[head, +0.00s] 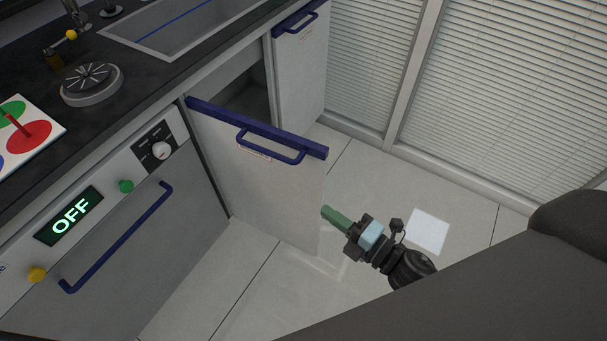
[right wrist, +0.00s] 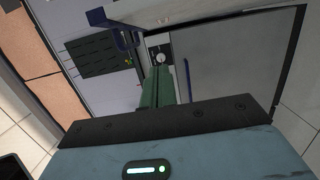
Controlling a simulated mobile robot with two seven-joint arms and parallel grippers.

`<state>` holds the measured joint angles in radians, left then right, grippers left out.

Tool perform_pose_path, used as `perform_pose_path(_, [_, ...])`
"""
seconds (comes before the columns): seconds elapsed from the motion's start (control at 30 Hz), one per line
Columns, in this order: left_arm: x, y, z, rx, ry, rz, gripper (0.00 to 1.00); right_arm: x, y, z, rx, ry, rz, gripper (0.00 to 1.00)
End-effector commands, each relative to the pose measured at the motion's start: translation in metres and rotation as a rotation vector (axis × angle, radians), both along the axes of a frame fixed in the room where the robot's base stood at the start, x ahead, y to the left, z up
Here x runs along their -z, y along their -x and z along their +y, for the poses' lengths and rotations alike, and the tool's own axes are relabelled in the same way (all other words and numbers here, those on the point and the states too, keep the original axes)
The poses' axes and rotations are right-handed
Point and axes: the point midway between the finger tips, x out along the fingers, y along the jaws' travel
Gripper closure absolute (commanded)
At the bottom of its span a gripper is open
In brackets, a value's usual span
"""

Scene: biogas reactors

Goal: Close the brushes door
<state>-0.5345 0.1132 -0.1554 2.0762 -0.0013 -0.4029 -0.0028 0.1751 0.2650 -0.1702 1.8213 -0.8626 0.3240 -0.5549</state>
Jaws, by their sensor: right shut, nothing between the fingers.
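The open cabinet door (head: 255,185) is a pale panel with a blue top edge and a blue bar handle (head: 270,147). It stands swung out from the counter, and part of the dark cabinet inside (head: 252,95) shows behind it. I cannot read a label that names it as the brushes door. My right gripper (head: 328,213) has green fingers, shut and empty, just to the right of the door's free edge and below its blue top. Contact with the door cannot be told. The green fingers (right wrist: 157,88) also show in the right wrist view. My left gripper is not in view.
A grey appliance with an OFF display (head: 70,215), knob and blue handle (head: 115,240) is left of the door. A second blue-topped door (head: 300,70) stands at the back. A sink (head: 180,30) is in the countertop. Blinds (head: 510,100) line the right. Tiled floor (head: 350,185) is clear.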

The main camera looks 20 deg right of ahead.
Motion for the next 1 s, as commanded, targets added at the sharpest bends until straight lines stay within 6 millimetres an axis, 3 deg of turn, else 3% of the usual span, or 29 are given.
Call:
perform_pose_path(0.27, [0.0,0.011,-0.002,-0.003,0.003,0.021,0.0,-0.002,-0.02,0.01,0.002,-0.002,-0.002,1.0])
perform_pose_path(0.7, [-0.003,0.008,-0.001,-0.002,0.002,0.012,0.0,-0.002,-0.091,0.049,0.003,-0.005,0.002,1.0])
perform_pose_path(1.0, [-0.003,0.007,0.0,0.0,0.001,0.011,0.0,0.0,-0.112,0.022,0.003,-0.004,0.003,1.0])
